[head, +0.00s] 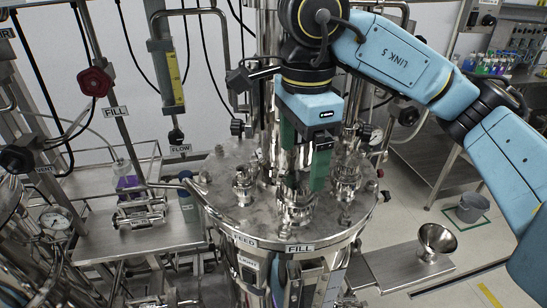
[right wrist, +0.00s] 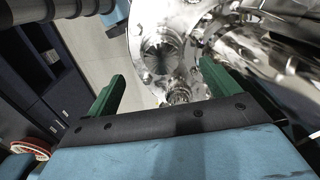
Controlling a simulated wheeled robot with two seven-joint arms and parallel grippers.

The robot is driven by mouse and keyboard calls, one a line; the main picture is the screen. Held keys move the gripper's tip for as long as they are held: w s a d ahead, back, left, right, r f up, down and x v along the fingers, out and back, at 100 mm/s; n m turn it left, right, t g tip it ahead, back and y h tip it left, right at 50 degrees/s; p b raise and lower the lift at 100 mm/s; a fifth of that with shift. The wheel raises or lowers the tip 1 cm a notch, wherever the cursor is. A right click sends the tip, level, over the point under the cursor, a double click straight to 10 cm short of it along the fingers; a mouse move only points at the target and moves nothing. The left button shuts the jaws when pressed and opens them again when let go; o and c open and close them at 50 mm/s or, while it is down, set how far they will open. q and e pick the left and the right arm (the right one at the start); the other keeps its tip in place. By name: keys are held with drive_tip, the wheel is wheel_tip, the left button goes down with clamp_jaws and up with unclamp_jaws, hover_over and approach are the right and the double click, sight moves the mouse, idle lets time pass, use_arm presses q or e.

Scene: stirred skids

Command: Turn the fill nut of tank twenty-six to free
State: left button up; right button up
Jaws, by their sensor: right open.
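A steel tank (head: 265,212) with a round lid stands in the middle of the head view. I cannot read a tank number. A shiny fitting (head: 298,205) rises from the lid behind the FILL label, partly covered by my right gripper (head: 304,168). That gripper points down with its green fingers apart, nothing clearly held. In the right wrist view the open fingers (right wrist: 160,85) face the lid (right wrist: 140,55) and a small fitting (right wrist: 178,95). My left gripper is out of view.
Other fittings (head: 243,184) crowd the lid, and steel pipes rise behind the gripper. A side shelf (head: 130,238) holds a flask (head: 128,183). A funnel (head: 435,240) stands on a steel plate at right. A bucket (head: 471,207) is on the floor.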

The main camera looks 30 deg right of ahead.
sight(299, 180)
drive_tip(key=shift+w+f, duration=0.15)
drive_tip(key=shift+f, duration=0.45)
wheel_tip(299, 180, down, 5)
drive_tip(key=shift+f, duration=0.6)
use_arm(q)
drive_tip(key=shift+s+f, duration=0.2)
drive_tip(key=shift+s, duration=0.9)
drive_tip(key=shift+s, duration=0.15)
use_arm(e)
drive_tip(key=shift+c, duration=1)
drive_tip(key=c, duration=0.8)
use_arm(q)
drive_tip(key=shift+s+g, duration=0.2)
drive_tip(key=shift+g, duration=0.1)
